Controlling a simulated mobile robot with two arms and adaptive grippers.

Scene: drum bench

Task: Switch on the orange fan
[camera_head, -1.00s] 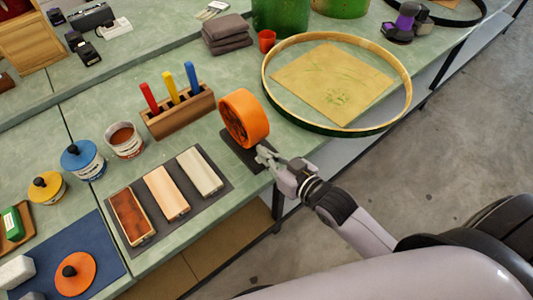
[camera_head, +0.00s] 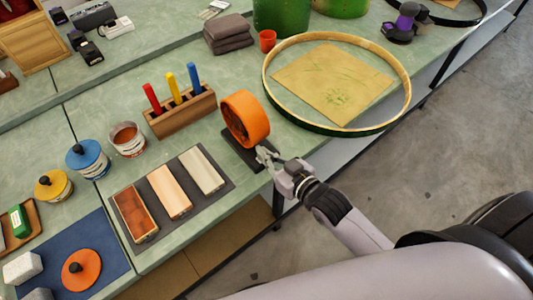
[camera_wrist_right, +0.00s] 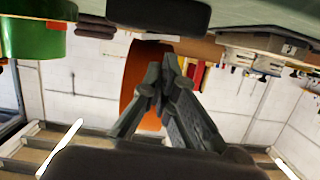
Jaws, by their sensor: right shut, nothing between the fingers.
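The orange fan (camera_head: 246,118) stands upright on a dark base (camera_head: 236,151) near the front edge of the green bench. My right gripper (camera_head: 264,155) is shut and empty, with its fingertips at the front of the fan's base. I cannot tell whether they touch it. In the right wrist view the shut fingers (camera_wrist_right: 160,75) are in front of the orange fan ring (camera_wrist_right: 136,82), which they partly cover. The fan's switch is not discernible. My left gripper is not in view.
A large wooden hoop (camera_head: 408,75) lies right of the fan. A wooden block (camera_head: 181,113) with red, yellow and blue sticks stands left of it. A dark mat (camera_head: 226,186) with three wooden blocks lies to the front left. A red cup (camera_head: 267,41) stands behind.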

